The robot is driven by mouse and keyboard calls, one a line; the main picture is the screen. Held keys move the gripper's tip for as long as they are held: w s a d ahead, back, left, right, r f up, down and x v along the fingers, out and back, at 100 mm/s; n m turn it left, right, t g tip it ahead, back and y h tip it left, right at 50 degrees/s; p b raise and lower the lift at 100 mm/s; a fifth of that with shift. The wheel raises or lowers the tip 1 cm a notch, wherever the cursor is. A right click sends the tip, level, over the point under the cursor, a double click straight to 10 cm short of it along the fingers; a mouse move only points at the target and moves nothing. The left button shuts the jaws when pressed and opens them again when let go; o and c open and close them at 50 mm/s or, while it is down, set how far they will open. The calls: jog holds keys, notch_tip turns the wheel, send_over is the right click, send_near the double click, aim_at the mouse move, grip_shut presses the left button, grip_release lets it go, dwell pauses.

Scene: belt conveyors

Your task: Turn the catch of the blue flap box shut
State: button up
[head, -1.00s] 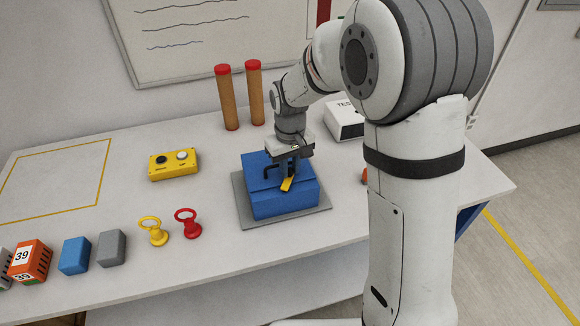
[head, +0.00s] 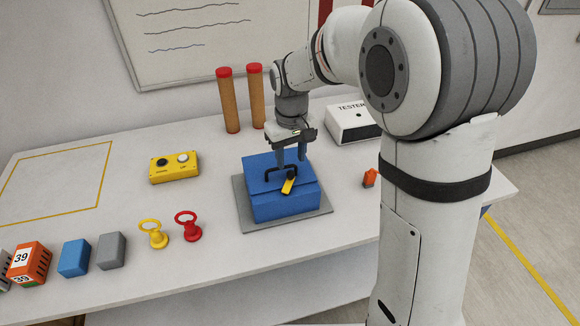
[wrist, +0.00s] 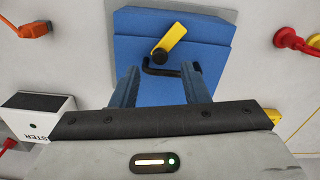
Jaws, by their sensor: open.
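The blue flap box (head: 285,206) sits on a grey base plate (head: 244,218), its lid lying down. A yellow catch (head: 288,187) is on the lid's front edge, in front of a black handle (head: 268,172). In the wrist view the yellow catch (wrist: 173,36) lies slanted out from its dark pivot, pointing past the lid edge at an angle. My gripper (head: 291,160) is open and empty above the back of the lid.
A yellow button box (head: 174,168) stands to the left, two red-capped posts (head: 231,105) behind. A white tester (head: 352,122) and an orange piece (head: 370,177) are to the right. Yellow (head: 153,233) and red (head: 187,226) ring-topped pieces stand at front left.

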jog(key=shift+r, duration=1.45)
